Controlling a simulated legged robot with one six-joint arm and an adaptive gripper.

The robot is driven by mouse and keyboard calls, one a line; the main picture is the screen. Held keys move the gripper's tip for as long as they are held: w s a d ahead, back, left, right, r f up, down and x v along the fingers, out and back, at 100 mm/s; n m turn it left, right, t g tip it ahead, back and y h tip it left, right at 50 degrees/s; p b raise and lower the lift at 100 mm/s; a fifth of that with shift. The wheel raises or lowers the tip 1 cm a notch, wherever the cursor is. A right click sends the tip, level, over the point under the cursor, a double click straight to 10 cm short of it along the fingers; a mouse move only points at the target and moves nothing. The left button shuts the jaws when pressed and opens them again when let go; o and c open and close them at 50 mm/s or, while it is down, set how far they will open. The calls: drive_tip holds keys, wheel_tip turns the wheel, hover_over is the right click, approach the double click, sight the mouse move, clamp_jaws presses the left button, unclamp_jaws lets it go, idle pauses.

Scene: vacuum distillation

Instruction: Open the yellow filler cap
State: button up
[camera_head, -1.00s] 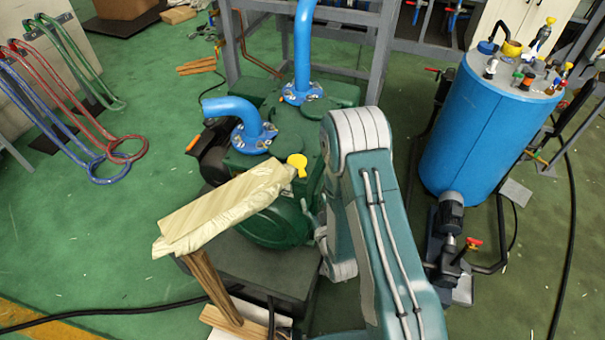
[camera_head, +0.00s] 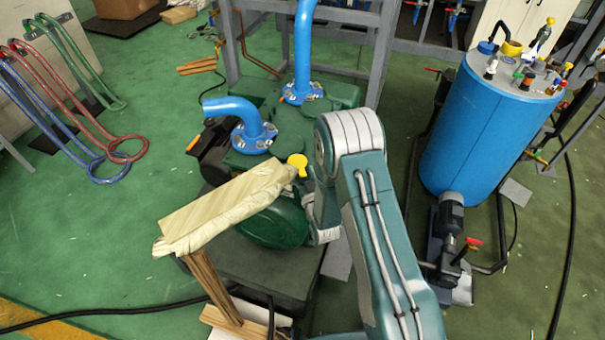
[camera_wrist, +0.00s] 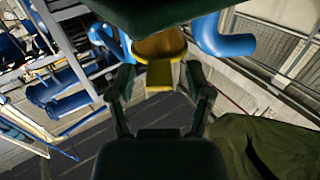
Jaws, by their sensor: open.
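The yellow filler cap (camera_head: 298,161) sits on top of the green pump (camera_head: 272,222), just left of my arm in the head view. It is round with a flat tab. In the wrist view the cap (camera_wrist: 160,50) shows between the tips of my gripper (camera_wrist: 160,72), with its tab pointing down the picture. My gripper is open, one finger on each side of the cap. I see no clear contact, and the exact depth gap cannot be told. In the head view my arm hides most of the gripper.
A wooden stand with a pale wrapped top (camera_head: 225,208) stands close left of the cap. Blue pipes (camera_head: 240,113) rise from the pump behind it. A blue tank (camera_head: 480,130) stands at the right.

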clamp_jaws()
